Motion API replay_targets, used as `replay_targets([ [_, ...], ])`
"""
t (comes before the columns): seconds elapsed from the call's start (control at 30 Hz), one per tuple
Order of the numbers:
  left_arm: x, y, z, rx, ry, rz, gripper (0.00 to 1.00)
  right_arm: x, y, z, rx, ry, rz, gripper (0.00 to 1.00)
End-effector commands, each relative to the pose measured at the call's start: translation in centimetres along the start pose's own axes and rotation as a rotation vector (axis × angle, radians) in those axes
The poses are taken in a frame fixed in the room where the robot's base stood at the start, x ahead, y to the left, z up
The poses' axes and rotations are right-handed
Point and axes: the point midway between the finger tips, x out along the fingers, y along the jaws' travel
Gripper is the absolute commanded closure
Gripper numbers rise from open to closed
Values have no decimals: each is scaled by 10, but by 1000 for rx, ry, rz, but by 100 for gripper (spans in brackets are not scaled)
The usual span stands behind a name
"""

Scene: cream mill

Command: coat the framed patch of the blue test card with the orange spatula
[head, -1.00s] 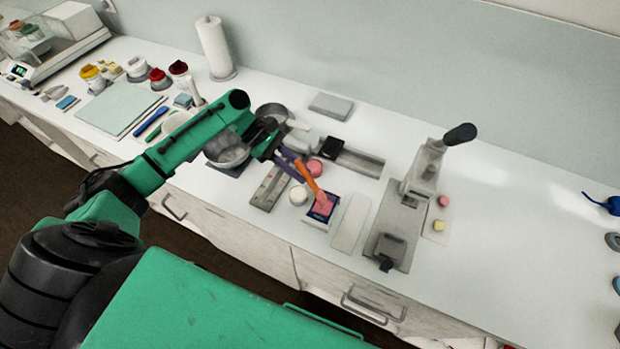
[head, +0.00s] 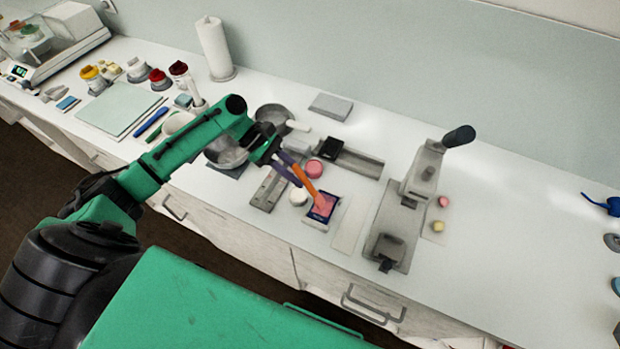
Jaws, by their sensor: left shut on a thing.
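The blue test card (head: 331,203) lies on a small white block near the front edge of the counter. Pink covers much of the middle of the card; the frame of the patch is too small to make out. My left gripper (head: 288,168) is shut on the orange spatula (head: 305,183), up and to the left of the card. The spatula slants down to the right, and its pinkish lower end is over or on the pink area. I cannot tell whether it touches. My right gripper is not in view.
A white round lid or jar (head: 298,196) and a pink round pot (head: 315,167) stand close to the card. A pale strip (head: 349,224) and a grey lever press (head: 398,225) stand to its right. The counter's far right is mostly clear.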

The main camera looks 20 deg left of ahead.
Motion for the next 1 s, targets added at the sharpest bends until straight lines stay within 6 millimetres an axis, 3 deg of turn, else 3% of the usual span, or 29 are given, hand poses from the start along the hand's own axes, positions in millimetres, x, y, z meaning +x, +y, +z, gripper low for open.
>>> replay_targets([
  [0.2,1,-20,-2,-3,4,-5,100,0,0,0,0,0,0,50],
  [0.37,1,-23,-1,-2,2,-3,100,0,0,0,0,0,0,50],
  [1.0,0,20,0,0,0,0,100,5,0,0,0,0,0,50],
])
